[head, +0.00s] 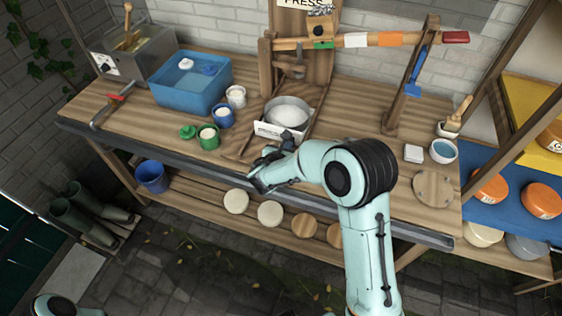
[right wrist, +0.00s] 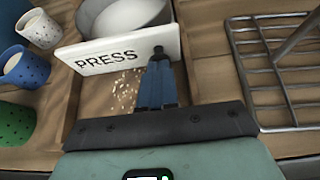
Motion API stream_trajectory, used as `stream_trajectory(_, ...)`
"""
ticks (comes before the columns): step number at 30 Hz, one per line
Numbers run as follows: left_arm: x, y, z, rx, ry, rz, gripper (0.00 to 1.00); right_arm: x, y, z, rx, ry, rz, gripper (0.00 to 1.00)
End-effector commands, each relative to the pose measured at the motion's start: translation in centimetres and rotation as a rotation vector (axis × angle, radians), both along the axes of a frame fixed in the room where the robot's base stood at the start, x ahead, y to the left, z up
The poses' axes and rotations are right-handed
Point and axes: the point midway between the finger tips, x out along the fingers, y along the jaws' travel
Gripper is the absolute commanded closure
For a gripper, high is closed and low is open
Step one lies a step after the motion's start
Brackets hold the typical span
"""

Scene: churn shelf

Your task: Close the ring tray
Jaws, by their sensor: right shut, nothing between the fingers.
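The ring tray's white front plate (head: 270,131), lettered PRESS in the right wrist view (right wrist: 105,62), stands below the press frame. My right gripper (head: 288,138) is shut and empty, in front of the plate. In the right wrist view its blue fingers (right wrist: 158,55) reach the plate's right part and hide some of its lower edge; I cannot tell whether they touch. My left gripper is not in view.
Cups, such as the green one (head: 209,137), stand left of the tray by a blue basin (head: 190,85). A wire rack (right wrist: 280,75) lies to its right. Crumbs (right wrist: 125,90) lie on the wood before the plate. A wooden post (head: 410,85) rises farther right.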

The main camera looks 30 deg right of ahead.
Motion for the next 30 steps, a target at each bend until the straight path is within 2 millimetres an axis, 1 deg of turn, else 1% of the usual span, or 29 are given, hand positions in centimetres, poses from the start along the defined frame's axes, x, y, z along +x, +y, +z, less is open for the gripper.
stream_trajectory(1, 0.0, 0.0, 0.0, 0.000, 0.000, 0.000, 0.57, 0.9, -1.4, 0.0, -0.002, -0.001, -0.007, 1.00)
stream_trajectory(6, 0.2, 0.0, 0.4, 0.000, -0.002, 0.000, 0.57, 4.1, -4.9, 0.0, -0.002, 0.000, -0.005, 1.00)
stream_trajectory(9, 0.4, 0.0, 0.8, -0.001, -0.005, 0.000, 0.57, 5.7, -6.8, 0.1, -0.002, 0.001, -0.004, 1.00)
stream_trajectory(13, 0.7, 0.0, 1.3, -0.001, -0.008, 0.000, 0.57, 7.2, -8.6, 0.1, -0.001, 0.000, -0.003, 1.00)
stream_trajectory(18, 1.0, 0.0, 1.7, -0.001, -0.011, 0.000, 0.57, 8.5, -9.9, 0.0, 0.000, 0.002, 0.000, 1.00)
stream_trajectory(21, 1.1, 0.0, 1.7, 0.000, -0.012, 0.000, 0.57, 8.8, -10.3, 0.0, 0.000, 0.000, -0.001, 1.00)
stream_trajectory(30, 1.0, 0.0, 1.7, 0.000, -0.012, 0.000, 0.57, 8.9, -10.6, 0.1, -0.004, -0.002, -0.003, 1.00)
